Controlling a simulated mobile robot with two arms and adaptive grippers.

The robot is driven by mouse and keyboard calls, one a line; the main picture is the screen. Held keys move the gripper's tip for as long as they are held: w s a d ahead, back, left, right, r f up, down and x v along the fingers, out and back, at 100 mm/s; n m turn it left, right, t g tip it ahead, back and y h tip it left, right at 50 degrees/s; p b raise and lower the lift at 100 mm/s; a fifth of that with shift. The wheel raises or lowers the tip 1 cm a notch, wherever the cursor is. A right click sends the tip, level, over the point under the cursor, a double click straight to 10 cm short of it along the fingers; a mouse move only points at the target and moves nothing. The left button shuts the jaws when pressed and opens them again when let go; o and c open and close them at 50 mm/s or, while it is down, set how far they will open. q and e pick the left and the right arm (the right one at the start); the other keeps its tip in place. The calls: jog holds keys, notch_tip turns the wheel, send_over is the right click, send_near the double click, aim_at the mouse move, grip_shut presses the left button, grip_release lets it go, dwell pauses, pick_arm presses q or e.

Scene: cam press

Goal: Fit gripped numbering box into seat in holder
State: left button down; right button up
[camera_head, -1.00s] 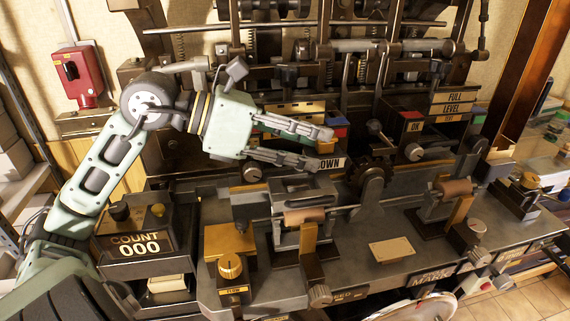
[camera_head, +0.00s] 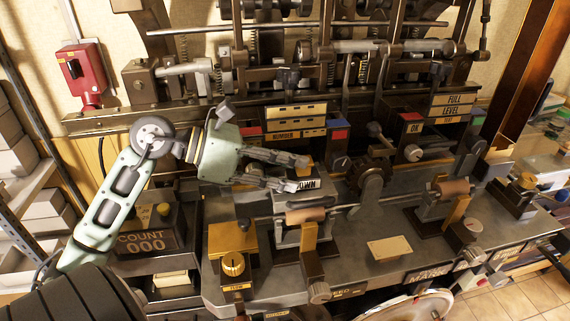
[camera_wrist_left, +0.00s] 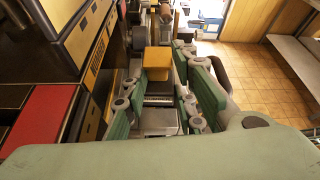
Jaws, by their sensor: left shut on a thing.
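My left gripper (camera_head: 298,173) is shut on the numbering box, a small grey block with a dark, white-lettered end face (camera_head: 308,184). In the left wrist view, a grey metal block (camera_wrist_left: 158,122) with a ridged strip shows between the green fingers; it appears to be the box. In the head view, the box is just above and behind what looks like the holder (camera_head: 287,236), a grey metal frame on the bench with a copper roller. The seat is mostly hidden by the box and fingers, so I cannot tell whether they touch. My right gripper is not in view.
A yellow block with a knob (camera_head: 232,240) stands left of the holder. A similar roller unit (camera_head: 436,208) stands to the right, with a cream plate (camera_head: 389,248) between them. A toothed wheel (camera_head: 369,182) and the press frame rise behind. The count box (camera_head: 150,243) is at left.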

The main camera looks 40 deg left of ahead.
pick_arm(q)
jog(key=shift+f, duration=0.1)
jog(key=c, duration=1.7)
grip_release()
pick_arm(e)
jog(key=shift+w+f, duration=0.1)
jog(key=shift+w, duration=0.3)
pick_arm(q)
jog(key=shift+a, duration=0.1)
jog(key=b+v, duration=0.4)
jog(key=v, duration=0.8)
jog(key=shift+b, duration=0.3)
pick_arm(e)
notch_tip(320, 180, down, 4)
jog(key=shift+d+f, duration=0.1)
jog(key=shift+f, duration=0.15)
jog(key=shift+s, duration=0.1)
